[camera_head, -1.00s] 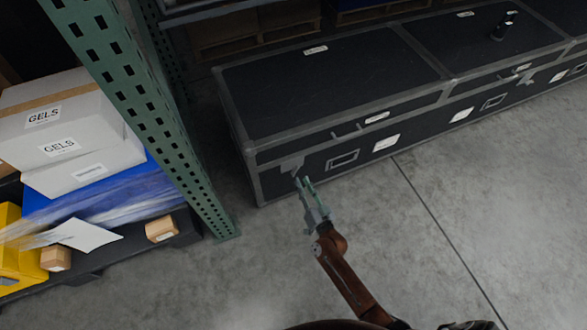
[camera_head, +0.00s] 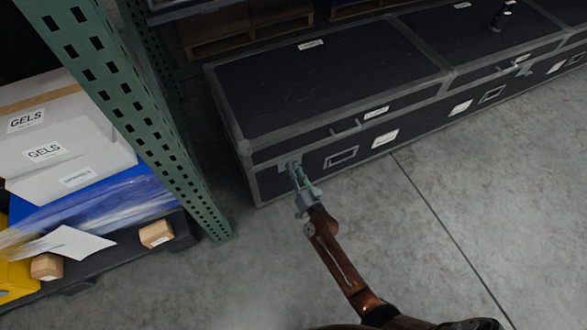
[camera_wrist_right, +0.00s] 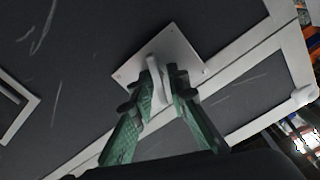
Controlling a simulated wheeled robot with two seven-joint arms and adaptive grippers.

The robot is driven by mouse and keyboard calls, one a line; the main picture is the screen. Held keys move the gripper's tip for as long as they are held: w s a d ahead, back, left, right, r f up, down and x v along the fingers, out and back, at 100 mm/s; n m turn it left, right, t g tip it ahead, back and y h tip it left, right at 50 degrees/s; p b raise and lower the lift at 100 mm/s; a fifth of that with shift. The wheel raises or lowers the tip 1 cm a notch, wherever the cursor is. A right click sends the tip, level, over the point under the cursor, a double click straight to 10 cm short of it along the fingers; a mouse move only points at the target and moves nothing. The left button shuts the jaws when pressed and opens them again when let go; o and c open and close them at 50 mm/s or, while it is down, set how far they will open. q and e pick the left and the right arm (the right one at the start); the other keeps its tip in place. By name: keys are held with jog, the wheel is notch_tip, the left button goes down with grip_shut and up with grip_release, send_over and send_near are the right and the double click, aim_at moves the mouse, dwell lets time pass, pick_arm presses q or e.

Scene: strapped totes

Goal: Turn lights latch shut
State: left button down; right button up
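A long black case (camera_head: 330,85) with grey edging stands on the floor. In the head view, a small grey latch at the left end of its front is mostly hidden by my right gripper (camera_head: 294,170). In the right wrist view, the latch has a pale square plate (camera_wrist_right: 190,57) and a raised pale tab (camera_wrist_right: 156,68). The green fingers of my right gripper (camera_wrist_right: 161,84) stand close on either side of the tab. I cannot tell whether both press on it. Label text on the case is too small to read. My left gripper is not in view.
A green perforated rack post (camera_head: 150,110) stands left of the case. Beyond it are white GELS boxes (camera_head: 50,120) on a dark pallet. A dark cylindrical object (camera_head: 502,17) stands on the case's far right. The grey floor (camera_head: 450,190) in front is clear.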

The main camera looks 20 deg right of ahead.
grip_shut()
jog(key=shift+m, duration=0.3)
jog(key=m, duration=0.2)
jog(key=shift+m, duration=0.4)
jog(key=m, duration=0.2)
jog(key=shift+d+f+m, duration=0.1)
jog(key=shift+f+m, duration=0.05)
jog(key=shift+m, duration=0.25)
jog(key=m, duration=0.3)
jog(key=shift+f, duration=0.1)
jog(key=shift+m, duration=1.2)
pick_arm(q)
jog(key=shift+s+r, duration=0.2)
pick_arm(e)
jog(key=shift+f+m, duration=0.1)
jog(key=shift+m, duration=0.5)
